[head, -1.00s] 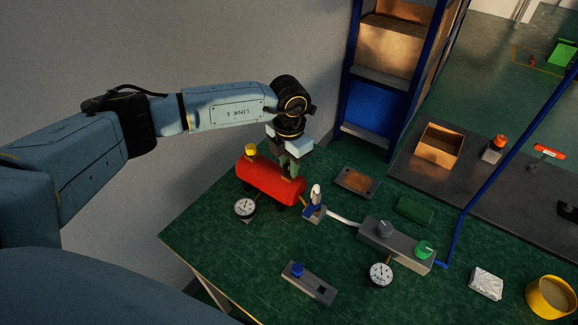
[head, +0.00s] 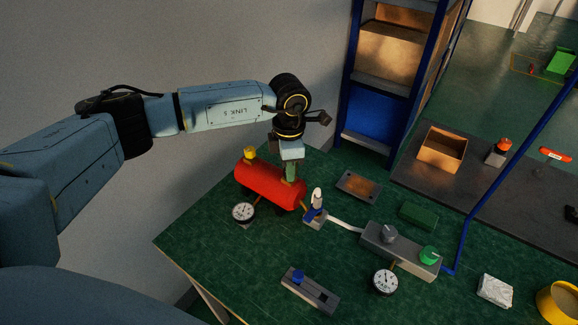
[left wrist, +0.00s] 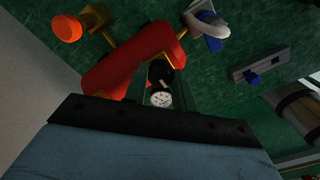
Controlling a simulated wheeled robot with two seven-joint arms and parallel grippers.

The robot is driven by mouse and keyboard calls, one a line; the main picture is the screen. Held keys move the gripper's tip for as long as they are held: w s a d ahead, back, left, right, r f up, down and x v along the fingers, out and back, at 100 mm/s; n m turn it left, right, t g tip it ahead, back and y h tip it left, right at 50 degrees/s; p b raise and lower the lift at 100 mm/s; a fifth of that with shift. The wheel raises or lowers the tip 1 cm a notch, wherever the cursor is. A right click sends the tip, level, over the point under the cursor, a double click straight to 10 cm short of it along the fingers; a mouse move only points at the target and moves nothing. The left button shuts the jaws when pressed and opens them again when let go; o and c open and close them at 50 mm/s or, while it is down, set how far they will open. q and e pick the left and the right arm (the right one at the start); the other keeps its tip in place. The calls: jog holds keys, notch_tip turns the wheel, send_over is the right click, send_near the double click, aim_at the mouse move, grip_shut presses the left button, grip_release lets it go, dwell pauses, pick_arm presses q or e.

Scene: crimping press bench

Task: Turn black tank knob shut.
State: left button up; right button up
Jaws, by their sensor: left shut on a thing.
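The red tank (head: 262,186) lies on the green bench top with a yellow cap at its left end. My left gripper (head: 290,176) points down over the tank's right end. It is shut on the black tank knob, which the fingers hide in the head view. In the left wrist view the black knob (left wrist: 160,74) shows between the two green fingers (left wrist: 162,90), beside the red tank (left wrist: 128,62). My right gripper is out of view.
A white dial gauge (head: 243,212) stands in front of the tank. A blue-and-white valve (head: 316,206) is close to its right end, joined by a pale hose to a grey block (head: 400,250) with two knobs. The front left of the bench (head: 215,245) is clear.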

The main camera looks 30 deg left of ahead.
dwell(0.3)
pick_arm(q)
jog(key=o, duration=1)
jog(key=shift+r, duration=0.1)
notch_tip(320, 180, up, 13)
jog(key=shift+r, duration=0.15)
